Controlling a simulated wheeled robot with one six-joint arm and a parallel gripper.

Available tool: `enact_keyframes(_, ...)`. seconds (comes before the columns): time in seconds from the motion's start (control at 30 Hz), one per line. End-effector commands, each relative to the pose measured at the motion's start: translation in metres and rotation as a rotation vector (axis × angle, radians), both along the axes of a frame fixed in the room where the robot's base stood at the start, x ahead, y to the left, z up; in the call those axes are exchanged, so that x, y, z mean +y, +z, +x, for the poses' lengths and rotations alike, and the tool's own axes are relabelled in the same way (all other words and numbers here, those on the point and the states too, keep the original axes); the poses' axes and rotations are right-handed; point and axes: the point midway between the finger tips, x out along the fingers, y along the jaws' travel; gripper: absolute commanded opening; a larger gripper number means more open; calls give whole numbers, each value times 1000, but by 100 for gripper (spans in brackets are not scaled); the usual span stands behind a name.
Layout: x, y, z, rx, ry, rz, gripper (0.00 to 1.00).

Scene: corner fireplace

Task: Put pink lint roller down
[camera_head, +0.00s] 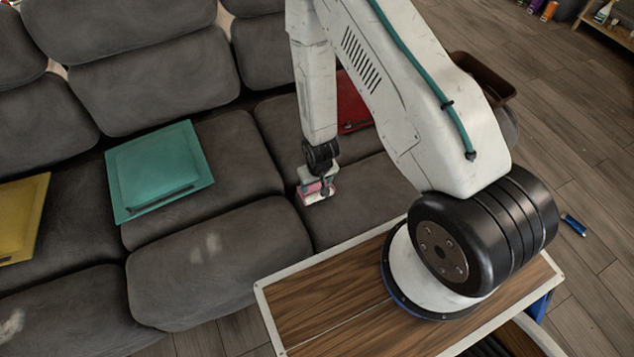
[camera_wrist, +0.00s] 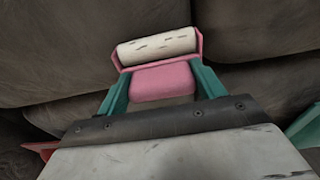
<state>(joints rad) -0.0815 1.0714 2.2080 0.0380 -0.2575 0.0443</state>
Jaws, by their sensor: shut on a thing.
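The pink lint roller (camera_wrist: 162,80) has a pink body and a white roll with dark flecks. It sits between the two teal fingers of my gripper (camera_wrist: 160,88), which is shut on it. In the head view my gripper (camera_head: 318,187) holds the pink lint roller (camera_head: 317,191) at the grey sofa (camera_head: 265,234), near the gap between two seat cushions. I cannot tell whether the roller touches the cushion. The wrist view shows dark grey cushion fabric around it.
A teal pillow (camera_head: 158,170) lies on the seat to the left, with a yellow one (camera_head: 20,217) farther left. A red item (camera_head: 352,103) is partly hidden behind my arm. A dark brown bin (camera_head: 484,79) and a blue item (camera_head: 573,224) are on the wooden floor at right.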

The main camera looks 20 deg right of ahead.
Motion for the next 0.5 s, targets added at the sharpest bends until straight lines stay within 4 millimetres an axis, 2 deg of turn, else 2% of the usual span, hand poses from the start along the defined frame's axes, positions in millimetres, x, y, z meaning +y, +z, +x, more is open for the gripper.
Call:
enact_keyframes(0.17, 0, -2, 0, 1, 0, 0, 43)
enact_keyframes(0.2, 0, -2, 0, 0, 0, 0, 73)
enact_keyframes(0.27, 0, -2, 0, 0, 0, 0, 90)
enact_keyframes(0.5, 0, -2, 0, 1, 0, 0, 90)
